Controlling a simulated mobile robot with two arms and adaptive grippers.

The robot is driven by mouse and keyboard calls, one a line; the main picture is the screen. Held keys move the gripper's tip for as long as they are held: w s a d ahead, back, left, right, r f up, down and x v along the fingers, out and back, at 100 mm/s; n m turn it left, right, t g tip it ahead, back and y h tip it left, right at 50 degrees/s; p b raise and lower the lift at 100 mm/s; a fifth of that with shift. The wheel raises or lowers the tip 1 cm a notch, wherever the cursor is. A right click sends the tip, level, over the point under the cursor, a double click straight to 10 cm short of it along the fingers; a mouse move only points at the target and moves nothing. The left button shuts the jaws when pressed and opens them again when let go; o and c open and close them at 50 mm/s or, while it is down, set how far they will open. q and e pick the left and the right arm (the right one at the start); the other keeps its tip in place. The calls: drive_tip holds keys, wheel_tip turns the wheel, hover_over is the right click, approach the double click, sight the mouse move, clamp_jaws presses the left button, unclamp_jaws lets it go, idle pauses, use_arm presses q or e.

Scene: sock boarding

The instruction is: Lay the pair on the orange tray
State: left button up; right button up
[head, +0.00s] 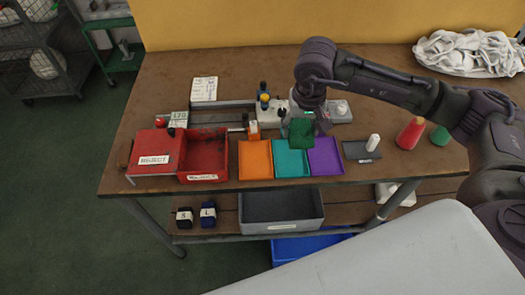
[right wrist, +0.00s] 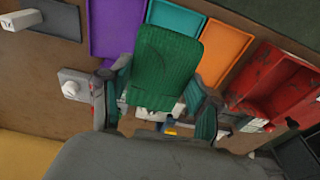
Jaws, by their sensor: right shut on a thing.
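A green ribbed knit bundle (head: 301,132), which looks like the folded sock pair, hangs from my right gripper (head: 306,112). In the right wrist view the green bundle (right wrist: 163,68) sits between the two fingers of the right gripper (right wrist: 158,108). The orange tray (head: 255,160) is empty on the bench, to the left of the bundle in the head view. It also shows in the right wrist view (right wrist: 222,50). The bundle is over the back of the teal tray (head: 291,165), near the purple tray. My left gripper is not in view.
A purple tray (head: 326,158) lies right of the teal one. A red open bin (head: 205,153) stands left of the orange tray. A grey plate with a white block (head: 373,142) and a red cone (head: 410,133) are farther right. White cloth (head: 470,52) is heaped back right.

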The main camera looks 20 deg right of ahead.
drive_tip(key=p, duration=0.3)
hover_over(256, 158)
drive_tip(key=f, duration=0.6)
drive_tip(key=shift+s+f, duration=0.1)
drive_tip(key=shift+s, duration=0.15)
drive_tip(key=shift+a+f, duration=0.2)
wheel_tip(256, 158, down, 3)
drive_tip(key=shift+f+p, duration=0.15)
drive_tip(key=shift+p, duration=0.6)
drive_tip(key=shift+f, duration=0.25)
drive_tip(key=shift+f, duration=0.1)
drive_tip(key=shift+f, duration=0.1)
drive_tip(key=o, duration=1.2)
drive_tip(key=shift+c, duration=0.2)
